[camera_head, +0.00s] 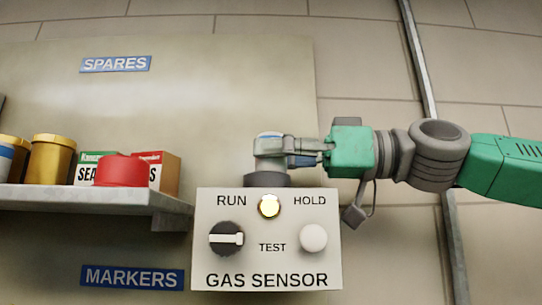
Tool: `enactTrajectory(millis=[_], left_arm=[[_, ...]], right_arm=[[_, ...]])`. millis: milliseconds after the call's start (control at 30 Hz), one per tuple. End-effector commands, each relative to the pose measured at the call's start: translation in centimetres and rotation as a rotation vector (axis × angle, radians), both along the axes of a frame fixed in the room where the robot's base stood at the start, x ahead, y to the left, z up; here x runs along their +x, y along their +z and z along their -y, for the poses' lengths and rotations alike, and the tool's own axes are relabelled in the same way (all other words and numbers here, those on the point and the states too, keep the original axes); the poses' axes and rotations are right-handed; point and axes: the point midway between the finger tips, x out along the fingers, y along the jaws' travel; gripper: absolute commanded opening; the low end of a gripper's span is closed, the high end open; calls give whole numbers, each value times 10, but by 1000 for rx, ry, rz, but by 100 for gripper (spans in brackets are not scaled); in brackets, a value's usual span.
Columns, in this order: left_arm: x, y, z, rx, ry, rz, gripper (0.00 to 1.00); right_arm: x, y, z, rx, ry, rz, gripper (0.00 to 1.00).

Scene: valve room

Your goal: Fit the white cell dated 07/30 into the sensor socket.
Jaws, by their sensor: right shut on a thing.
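My right gripper (284,150) comes in from the right and is shut on the white cell (269,135). Only the cell's top, with a bluish edge, shows clearly; the fingers cover much of it. No date can be read on it. The cell is over the dark round sensor socket (267,179) on top of the gas sensor box (267,229). Whether its lower end is inside the socket or just above it cannot be told. My left gripper is not in view.
The box front has a black knob (226,238), a lit yellow lamp (269,206) and a white button (313,238). At left, a shelf (95,198) bears gold cans (50,160), a red round thing (121,171) and small boxes (164,172). A metal pipe (424,85) runs behind my right arm.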

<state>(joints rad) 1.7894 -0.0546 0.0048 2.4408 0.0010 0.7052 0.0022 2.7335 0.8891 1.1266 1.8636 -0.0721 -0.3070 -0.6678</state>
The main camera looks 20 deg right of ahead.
Motion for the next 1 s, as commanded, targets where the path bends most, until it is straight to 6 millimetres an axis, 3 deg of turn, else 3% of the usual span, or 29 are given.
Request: enactTrajectory(millis=[1000], left_arm=[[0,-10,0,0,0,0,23]], right_arm=[[0,-8,-1,0,0,0,0]])
